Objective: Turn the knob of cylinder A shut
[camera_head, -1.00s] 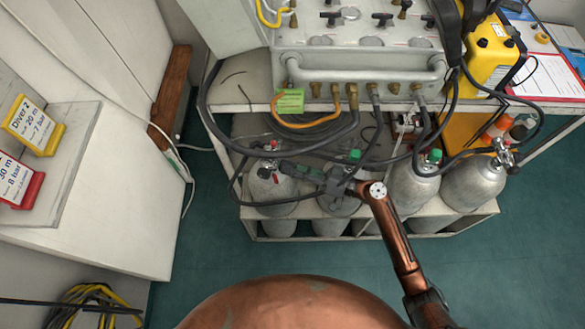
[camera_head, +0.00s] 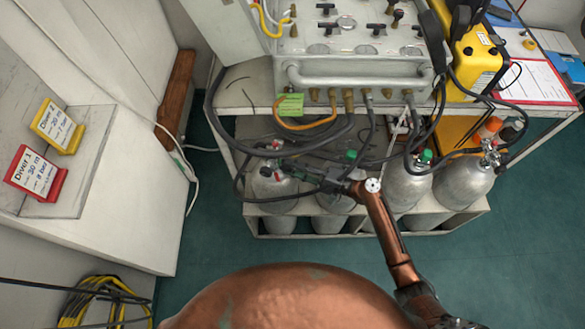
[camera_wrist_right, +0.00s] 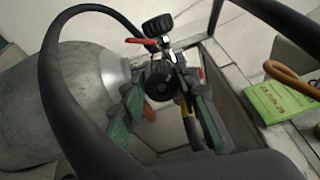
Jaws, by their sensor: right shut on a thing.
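The leftmost grey cylinder (camera_head: 272,187) stands in the low rack under the air panel; I read no letter on it. My right gripper (camera_head: 283,169) reaches it from the right at valve height. In the right wrist view the green-padded fingers (camera_wrist_right: 160,92) are shut on a round black knob (camera_wrist_right: 160,84) at the cylinder's valve. A second black knob (camera_wrist_right: 157,26) and a red lever (camera_wrist_right: 140,42) sit beyond it on the same valve. The cylinder's grey shoulder (camera_wrist_right: 75,90) fills the left there. My left gripper is not in view.
A second cylinder with a green knob (camera_head: 351,155) stands partly behind my right gripper. Two more cylinders (camera_head: 405,188) (camera_head: 462,184) stand to the right. Black hoses (camera_head: 240,145) loop close around the gripper. A green tag (camera_head: 290,105) hangs from the panel.

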